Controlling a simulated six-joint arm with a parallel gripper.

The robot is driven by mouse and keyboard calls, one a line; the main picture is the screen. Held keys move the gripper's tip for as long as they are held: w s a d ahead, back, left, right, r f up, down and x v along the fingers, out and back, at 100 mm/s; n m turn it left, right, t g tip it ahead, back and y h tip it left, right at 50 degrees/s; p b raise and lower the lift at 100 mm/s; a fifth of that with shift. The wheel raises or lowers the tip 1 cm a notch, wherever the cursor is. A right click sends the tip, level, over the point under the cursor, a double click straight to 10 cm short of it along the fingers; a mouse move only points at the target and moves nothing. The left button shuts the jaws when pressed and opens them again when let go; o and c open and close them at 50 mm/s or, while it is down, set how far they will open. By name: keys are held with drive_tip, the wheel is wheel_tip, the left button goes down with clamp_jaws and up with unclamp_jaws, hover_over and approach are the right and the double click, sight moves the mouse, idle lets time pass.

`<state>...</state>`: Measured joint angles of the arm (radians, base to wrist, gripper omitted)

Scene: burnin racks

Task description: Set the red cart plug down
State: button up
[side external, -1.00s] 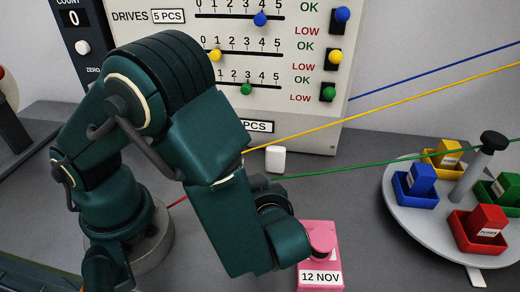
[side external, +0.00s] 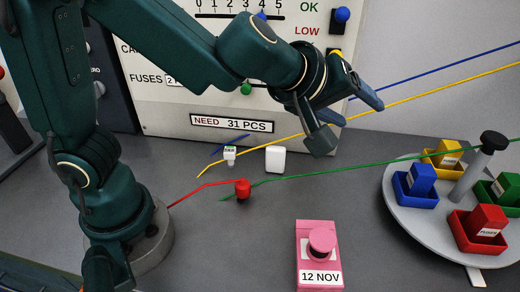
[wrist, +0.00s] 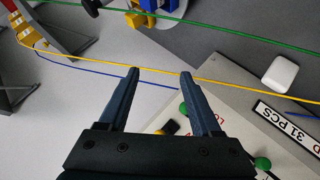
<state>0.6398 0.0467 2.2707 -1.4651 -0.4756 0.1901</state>
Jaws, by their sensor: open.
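The red plug (side external: 242,188) rests on the grey table at the end of a red cord, in the side external view. It is not in the wrist view. My gripper (side external: 362,112) is raised high in front of the panel, to the right of the red plug and well apart from it. In the wrist view its two blue fingers (wrist: 160,75) are spread with nothing between them. The yellow and blue cords pass beyond the fingers there.
A pink box (side external: 305,255) with a round button stands at the front. A white block (side external: 275,159) and a small white-labelled piece (side external: 230,155) sit behind. A round tray (side external: 405,220) with coloured boxes is at right. Green (side external: 340,165) and yellow (side external: 440,92) cords stretch across.

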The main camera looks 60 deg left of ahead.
drive_tip(key=s+d+r+m+h, duration=0.1)
drive_tip(key=s+r+m+h, duration=0.2)
drive_tip(key=r+m+h, duration=0.15)
drive_tip(key=s+a+f+m+g, duration=0.1)
drive_tip(key=s+a+m, duration=0.1)
drive_tip(key=s, duration=0.2)
drive_tip(key=s+a+f+m+g+y, duration=0.1)
drive_tip(key=s+f+m, duration=0.1)
drive_tip(key=s, duration=0.3)
drive_tip(key=shift+s+a+f+m+g, duration=0.15)
drive_tip(key=shift+a+f+m+g, duration=0.1)
drive_tip(key=shift+a+m+g, duration=0.15)
drive_tip(key=shift+o, duration=0.6)
drive_tip(key=s+a+f+g+y, duration=0.2)
drive_tip(key=s+a+f+y, duration=0.2)
drive_tip(key=s+a, duration=0.3)
drive_tip(key=shift+a+f+g, duration=0.3)
drive_tip(key=shift+a+f, duration=0.05)
drive_tip(key=shift+f, duration=0.05)
drive_tip(key=shift+m, duration=0.25)
drive_tip(key=shift+w, duration=0.1)
